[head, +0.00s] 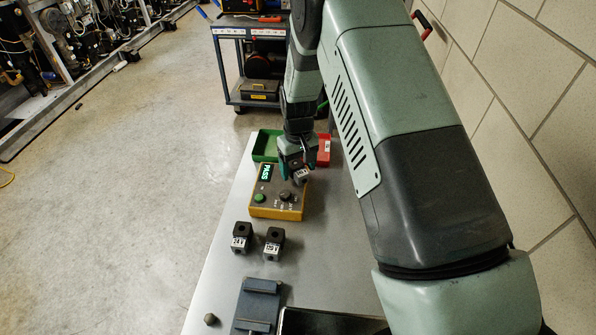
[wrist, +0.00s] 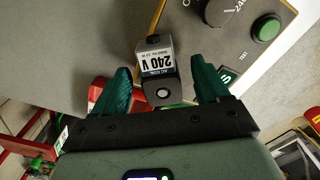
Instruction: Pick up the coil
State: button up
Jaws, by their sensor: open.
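A dark coil with a white label reading 240 V (wrist: 158,62) lies between the two green fingers of my gripper (wrist: 161,68) in the wrist view. The gripper is open, with gaps on both sides of the coil. In the head view, my gripper (head: 293,168) is over the far right part of the yellow tester (head: 276,212), and the coil (head: 302,176) shows just beside its fingers. Two more dark coils, one labelled 24 V (head: 241,237) and one 120 V (head: 273,243), stand on the table nearer the camera.
The tester's display (head: 264,172) reads PASS. A green bin (head: 266,146) and a red bin (head: 324,149) sit at the table's far end. A blue-grey fixture (head: 258,305) and a small grey knob (head: 210,319) lie near the front. The metal table (head: 325,250) is bare around the middle.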

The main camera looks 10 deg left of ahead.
aim_at(298, 167)
jog(key=shift+f, duration=0.4)
jog(key=shift+c, duration=0.3)
jog(key=c, duration=1.2)
jog(key=shift+r, duration=7.55)
jog(key=shift+c, duration=0.2)
